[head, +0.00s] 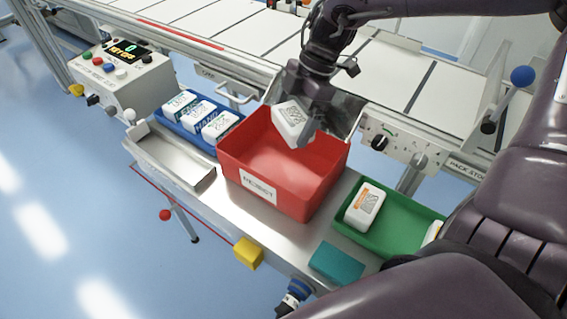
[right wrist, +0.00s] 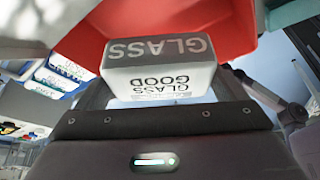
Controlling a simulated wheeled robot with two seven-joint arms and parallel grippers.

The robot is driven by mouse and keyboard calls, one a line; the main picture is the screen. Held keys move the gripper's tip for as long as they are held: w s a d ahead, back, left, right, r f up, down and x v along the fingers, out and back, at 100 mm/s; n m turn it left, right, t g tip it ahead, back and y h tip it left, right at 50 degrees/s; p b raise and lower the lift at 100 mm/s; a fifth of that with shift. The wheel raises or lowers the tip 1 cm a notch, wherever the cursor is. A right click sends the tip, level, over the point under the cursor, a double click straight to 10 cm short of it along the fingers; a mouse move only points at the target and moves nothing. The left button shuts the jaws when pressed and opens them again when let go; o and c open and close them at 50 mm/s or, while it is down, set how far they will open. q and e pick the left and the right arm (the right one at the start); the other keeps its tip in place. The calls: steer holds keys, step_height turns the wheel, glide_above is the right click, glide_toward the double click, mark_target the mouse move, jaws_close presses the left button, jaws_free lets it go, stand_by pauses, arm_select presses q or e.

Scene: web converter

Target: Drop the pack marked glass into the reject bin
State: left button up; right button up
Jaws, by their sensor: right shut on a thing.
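A white pack (head: 290,122) is held in my right gripper (head: 299,129) over the back part of the red reject bin (head: 262,186). In the right wrist view the pack (right wrist: 158,78) shows a grey face marked GLASS and a white face marked GOOD, both upside down. The fingers of my right gripper (right wrist: 160,92) are shut on the pack. The red bin wall (right wrist: 75,50) shows behind the pack. The bin's visible inside looks empty, and its front carries a white reject label. My left gripper is not in view.
A blue tray (head: 205,148) with several white packs and an empty metal tray (head: 172,152) stand left of the bin. A green tray (head: 392,222) with white packs stands at the right. A control box (head: 122,80) is at the far left. The conveyor (head: 240,30) runs behind.

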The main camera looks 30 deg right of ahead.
steer(key=o, duration=0.8)
steer(key=shift+c, duration=0.2)
steer(key=v, duration=0.8)
steer(key=shift+p, duration=0.3)
steer(key=shift+f, duration=0.1)
